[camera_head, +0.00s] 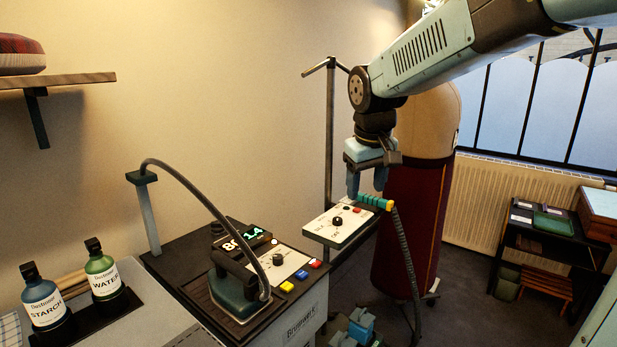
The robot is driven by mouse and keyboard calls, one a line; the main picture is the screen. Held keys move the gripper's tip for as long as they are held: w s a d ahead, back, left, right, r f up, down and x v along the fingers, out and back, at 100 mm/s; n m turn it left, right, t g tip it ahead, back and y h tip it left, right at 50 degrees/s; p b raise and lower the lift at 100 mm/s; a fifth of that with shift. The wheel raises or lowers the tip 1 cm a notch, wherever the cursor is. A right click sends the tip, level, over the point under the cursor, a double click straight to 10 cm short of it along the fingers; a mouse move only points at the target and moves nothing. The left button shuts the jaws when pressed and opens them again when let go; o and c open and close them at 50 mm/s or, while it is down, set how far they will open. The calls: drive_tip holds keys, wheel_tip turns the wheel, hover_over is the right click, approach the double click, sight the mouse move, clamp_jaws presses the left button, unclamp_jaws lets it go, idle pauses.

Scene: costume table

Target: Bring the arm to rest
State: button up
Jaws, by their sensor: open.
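My gripper (367,183) hangs from my arm in the upper right of the view, pointing down. Its two blue fingers are apart. The fingertips are just above or beside the left end of a teal-handled tool (375,201) with a yellow end and a dark hose. I cannot tell whether they touch it. My arm reaches in from the top right corner, in front of a dress form in a dark red skirt (408,225).
A control panel (340,226) sits on a stand below my gripper. An iron (238,290) rests on the station at centre left. The starch bottle (45,303) and water bottle (103,278) stand at left. A shelf (60,81) juts from the wall. A small rack (545,240) stands at right.

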drive_tip(key=s+d+m+t, duration=0.1)
drive_tip(key=s+d+m, duration=0.1)
drive_tip(key=s+d, duration=0.3)
drive_tip(key=s+d+f+m+t, duration=0.1)
drive_tip(key=s+d, duration=0.5)
drive_tip(key=s, duration=0.8)
drive_tip(key=shift+s+d+f+m+t, duration=0.2)
drive_tip(key=shift+m+t, duration=0.1)
drive_tip(key=shift+m, duration=0.5)
